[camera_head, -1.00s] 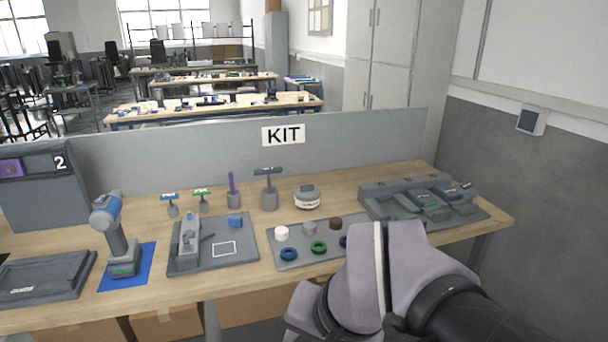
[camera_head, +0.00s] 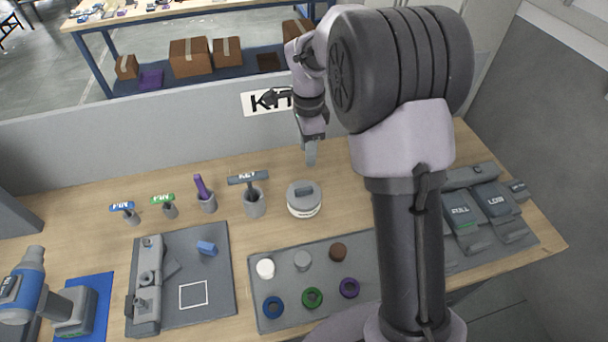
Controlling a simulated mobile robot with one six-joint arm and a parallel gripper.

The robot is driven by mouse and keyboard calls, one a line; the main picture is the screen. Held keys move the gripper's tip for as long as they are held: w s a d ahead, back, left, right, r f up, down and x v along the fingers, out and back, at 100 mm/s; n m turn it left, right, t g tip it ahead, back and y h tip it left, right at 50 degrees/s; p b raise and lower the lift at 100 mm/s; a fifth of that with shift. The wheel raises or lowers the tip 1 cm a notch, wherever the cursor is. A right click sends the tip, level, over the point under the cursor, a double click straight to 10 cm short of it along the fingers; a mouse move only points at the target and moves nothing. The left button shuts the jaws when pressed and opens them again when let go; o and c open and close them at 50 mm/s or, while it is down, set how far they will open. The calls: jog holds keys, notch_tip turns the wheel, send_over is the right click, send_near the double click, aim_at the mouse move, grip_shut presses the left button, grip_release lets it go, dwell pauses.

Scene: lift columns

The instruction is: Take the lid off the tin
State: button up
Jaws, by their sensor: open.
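The tin (camera_head: 304,208) is a short round white container with a label band on its side. It stands upright on the wooden bench. Its grey lid (camera_head: 303,191) sits on top, with a raised bar-shaped handle across it. My gripper (camera_head: 311,156) hangs above and just behind the tin, pointing down and apart from the lid. It is open, and nothing shows between its fingers, which are seen nearly edge-on.
A grey mat (camera_head: 257,301) with pegs and coloured rings lies in front. A grey divider (camera_head: 190,140) runs behind.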

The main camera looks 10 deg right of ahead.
jog(key=b, duration=0.2)
send_over(304, 189)
jog(key=f, duration=1)
jog(key=shift+s+d+f, duration=0.25)
jog(key=shift+s+d, duration=0.05)
jog(key=shift+s, duration=0.1)
jog(key=f, duration=0.1)
jog(key=f+b, duration=0.1)
jog(key=f, duration=0.1)
jog(key=w+f+b, duration=0.1)
jog(key=f, duration=0.1)
jog(key=shift+a+f, duration=0.2)
jog(key=shift+a, duration=0.1)
jog(key=shift+r, duration=0.15)
jog(key=shift+c, duration=1.1)
grip_shut()
